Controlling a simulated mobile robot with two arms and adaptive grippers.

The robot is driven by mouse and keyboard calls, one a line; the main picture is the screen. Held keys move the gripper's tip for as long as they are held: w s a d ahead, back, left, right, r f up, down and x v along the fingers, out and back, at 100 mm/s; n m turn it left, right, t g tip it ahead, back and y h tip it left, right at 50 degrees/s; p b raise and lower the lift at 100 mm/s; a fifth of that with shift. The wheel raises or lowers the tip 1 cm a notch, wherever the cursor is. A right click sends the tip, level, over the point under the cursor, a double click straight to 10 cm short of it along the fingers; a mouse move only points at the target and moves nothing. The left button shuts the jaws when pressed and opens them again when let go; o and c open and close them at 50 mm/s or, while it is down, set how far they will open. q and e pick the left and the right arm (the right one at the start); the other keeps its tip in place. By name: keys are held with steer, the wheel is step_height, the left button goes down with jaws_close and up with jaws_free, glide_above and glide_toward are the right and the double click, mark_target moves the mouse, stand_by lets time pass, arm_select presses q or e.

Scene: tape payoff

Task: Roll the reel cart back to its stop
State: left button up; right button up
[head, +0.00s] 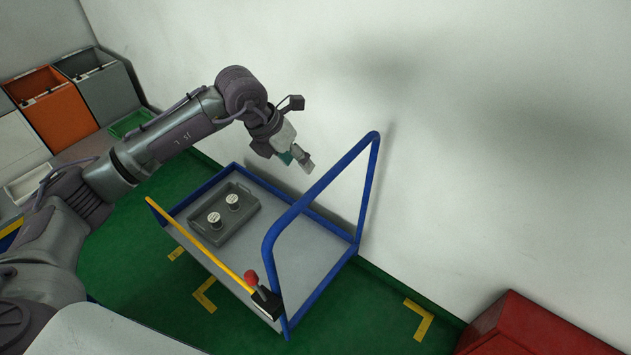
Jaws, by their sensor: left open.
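The reel cart (292,266) is a low grey platform with a blue frame and a tall blue push handle (318,190) at its right end. A yellow bar (203,245) runs along its near side to a black block with a red knob (252,277). A grey tray (247,221) on the platform holds two pale reels (214,220). My left gripper (303,160) is open and empty, above the far side of the cart, left of the handle and apart from it. My right gripper is out of view.
Yellow corner marks (419,320) lie on the green floor right of and in front of the cart. A white wall (480,130) stands close behind it. A red box (535,328) is at lower right. Orange (55,108) and grey bins stand at upper left.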

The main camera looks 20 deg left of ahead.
mark_target(316, 185)
arm_select(q)
steer(key=p+x, duration=0.2)
steer(key=x, duration=0.7)
steer(key=shift+w+d+f+p, duration=0.1)
steer(key=shift+d+f+p, duration=0.1)
steer(key=shift+f+p, duration=0.15)
steer(key=shift+w+d+f, duration=0.2)
steer(key=shift+f, duration=0.45)
jaws_close()
